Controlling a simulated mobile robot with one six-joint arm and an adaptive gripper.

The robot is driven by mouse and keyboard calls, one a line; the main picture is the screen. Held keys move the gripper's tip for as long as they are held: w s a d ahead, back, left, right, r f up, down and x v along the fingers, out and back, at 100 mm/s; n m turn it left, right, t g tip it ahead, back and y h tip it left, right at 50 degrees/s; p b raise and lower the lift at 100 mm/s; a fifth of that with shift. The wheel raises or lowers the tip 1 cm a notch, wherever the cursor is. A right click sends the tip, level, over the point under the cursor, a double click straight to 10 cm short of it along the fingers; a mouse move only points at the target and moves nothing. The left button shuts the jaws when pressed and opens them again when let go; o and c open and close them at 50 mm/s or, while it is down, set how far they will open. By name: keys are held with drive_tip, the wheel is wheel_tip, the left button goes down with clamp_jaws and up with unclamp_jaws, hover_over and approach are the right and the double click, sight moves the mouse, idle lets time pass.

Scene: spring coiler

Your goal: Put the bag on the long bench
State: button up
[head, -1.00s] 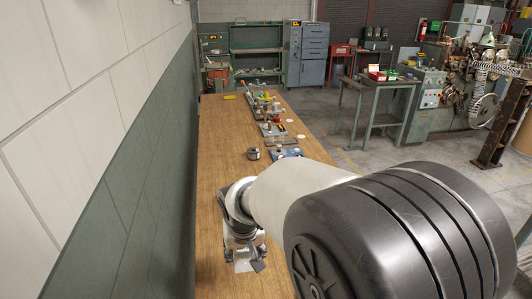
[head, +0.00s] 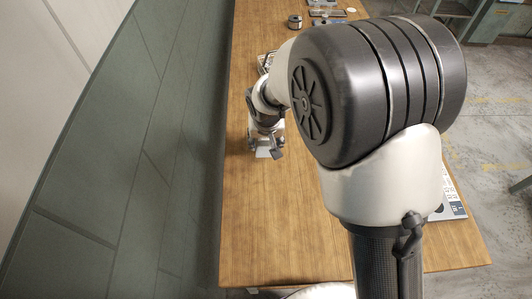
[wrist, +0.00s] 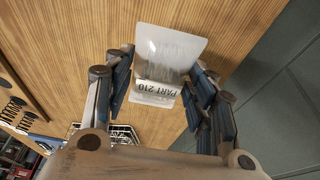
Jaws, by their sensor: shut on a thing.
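The bag (wrist: 168,50) is small and clear, with a "PART 210" label, and sits between the fingers of my gripper (wrist: 163,78) in the wrist view. My gripper is shut on it. In the head view my gripper (head: 266,146) is small and the bag (head: 263,153) shows as a pale patch at its tips. Both are over the long wooden bench (head: 290,225), near its wall side. I cannot tell whether the bag touches the wood. My arm hides part of the bench.
A green and white wall (head: 150,130) runs along the bench's left side. A wire basket (wrist: 122,132) lies near my gripper. A dark round tin (head: 294,21) stands farther along. A printed item (head: 451,205) lies at the right edge. The near left bench is clear.

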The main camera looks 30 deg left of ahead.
wheel_tip(320, 180, down, 6)
drive_tip(key=shift+b, duration=0.85)
drive_tip(key=shift+r, duration=0.1)
drive_tip(key=o, duration=0.7)
drive_tip(key=shift+f, duration=0.2)
drive_tip(key=o, duration=0.4)
drive_tip(key=shift+o, duration=0.2)
drive_tip(key=shift+r, duration=0.1)
